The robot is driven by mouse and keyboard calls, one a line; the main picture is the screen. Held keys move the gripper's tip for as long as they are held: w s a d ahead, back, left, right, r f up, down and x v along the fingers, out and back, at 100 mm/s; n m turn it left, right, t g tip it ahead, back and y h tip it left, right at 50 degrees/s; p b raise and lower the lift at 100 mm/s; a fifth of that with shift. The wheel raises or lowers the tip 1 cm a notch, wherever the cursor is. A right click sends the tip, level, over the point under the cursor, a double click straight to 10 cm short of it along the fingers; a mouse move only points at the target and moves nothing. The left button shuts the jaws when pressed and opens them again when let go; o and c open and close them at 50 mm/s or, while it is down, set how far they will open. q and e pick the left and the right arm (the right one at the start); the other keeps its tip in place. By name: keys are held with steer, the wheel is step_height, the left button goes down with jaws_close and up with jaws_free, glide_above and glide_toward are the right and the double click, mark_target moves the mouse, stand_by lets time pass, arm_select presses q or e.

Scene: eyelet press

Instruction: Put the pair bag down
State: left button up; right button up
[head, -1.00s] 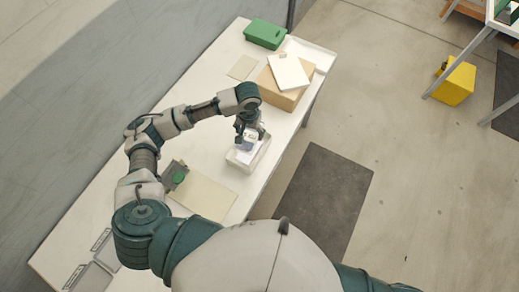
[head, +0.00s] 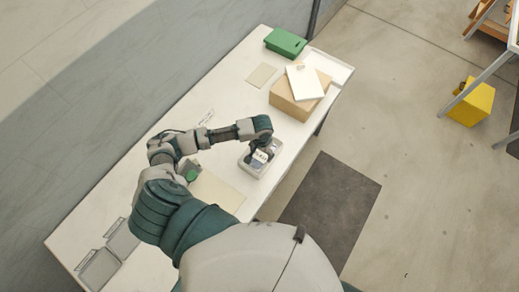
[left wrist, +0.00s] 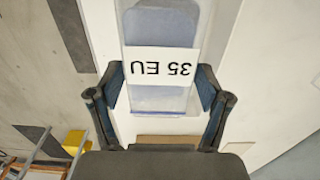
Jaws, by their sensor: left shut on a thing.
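The pair bag (left wrist: 158,98) is a clear bag with bluish-grey contents and a white label reading "35 EU", upside down in the left wrist view. My left gripper (left wrist: 160,84) has a finger on each side of the bag and is shut on it. I cannot tell whether the bag touches the tray floor. My right gripper is out of view.
The long white table (head: 160,225) also carries a cardboard box (head: 291,107) with a white item on top, a green box (head: 285,42), a beige sheet (head: 222,192) and grey trays (head: 100,268). A dark mat (head: 330,205) and a yellow bin (head: 472,103) are on the floor.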

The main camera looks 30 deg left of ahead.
arm_select(q)
steer(key=shift+w+a, duration=0.4)
steer(key=shift+w, duration=0.35)
steer(key=shift+w+a, duration=0.1)
steer(key=shift+w, duration=0.4)
steer(key=shift+f, duration=0.4)
step_height(320, 180, down, 2)
steer(key=shift+s+a+f, duration=0.1)
steer(key=shift+f, duration=0.15)
steer(key=shift+a+f, duration=0.15)
steer(key=shift+f, duration=0.05)
steer(key=shift+a, duration=0.25)
steer(key=shift+f, duration=0.25)
steer(key=shift+d+f, duration=0.2)
steer(key=shift+d, duration=0.1)
steer(key=shift+d+f, duration=0.1)
steer(key=o, duration=1)
steer(key=shift+c, duration=0.2)
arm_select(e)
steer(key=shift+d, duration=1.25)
